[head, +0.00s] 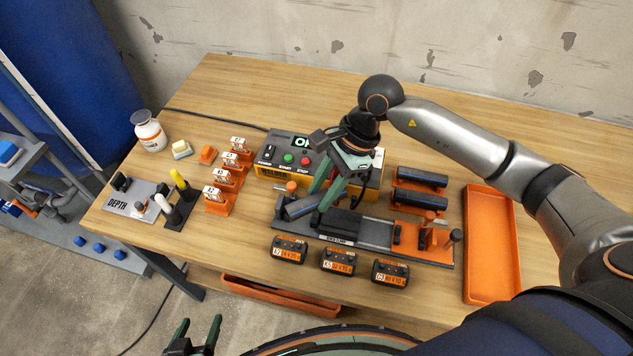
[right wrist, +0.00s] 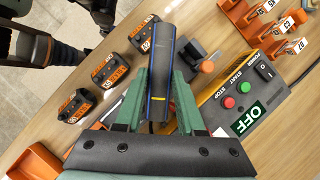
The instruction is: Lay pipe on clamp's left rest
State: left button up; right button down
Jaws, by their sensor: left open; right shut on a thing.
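My right gripper (head: 319,201) is shut on a dark grey pipe (head: 299,208) over the left end of the clamp (head: 374,234). In the right wrist view the pipe (right wrist: 158,60) has a blue stripe and a yellow mark, and sticks out beyond the green fingers. The clamp's left rest is mostly hidden under the pipe, so I cannot tell whether they touch. An orange-topped post (head: 291,187) stands just behind the pipe. The clamp's right side carries orange parts (head: 411,235). My left gripper (head: 196,336) is open and empty, in front of the table, far from the clamp.
Two dark pipes lie on an orange rack (head: 418,193), right of the yellow control box (head: 368,178). An empty orange tray (head: 489,242) is farther right. Several labelled black-and-orange blocks (head: 338,261) line the front. Orange tag holders (head: 219,200) and a depth gauge board (head: 132,197) are left.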

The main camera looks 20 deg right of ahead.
jog(key=m, duration=0.1)
jog(key=m+t, duration=0.1)
jog(key=m, duration=0.2)
jog(key=shift+w+a+f+t, duration=0.1)
jog(key=shift+w+a+t, duration=0.2)
jog(key=shift+a+t, duration=0.1)
jog(key=shift+w+f+m+t+h+b, duration=0.25)
jog(key=shift+f+m+t+b, duration=0.25)
jog(key=shift+f+m, duration=0.5)
jog(key=shift+w+f+m+t+h+b, duration=0.2)
jog(key=shift+f+m+t+b, duration=0.25)
jog(key=shift+f+m, duration=0.55)
jog(key=shift+r, duration=0.35)
jog(key=shift+f, duration=0.2)
jog(key=shift+b, duration=0.45)
jog(key=shift+f, duration=0.2)
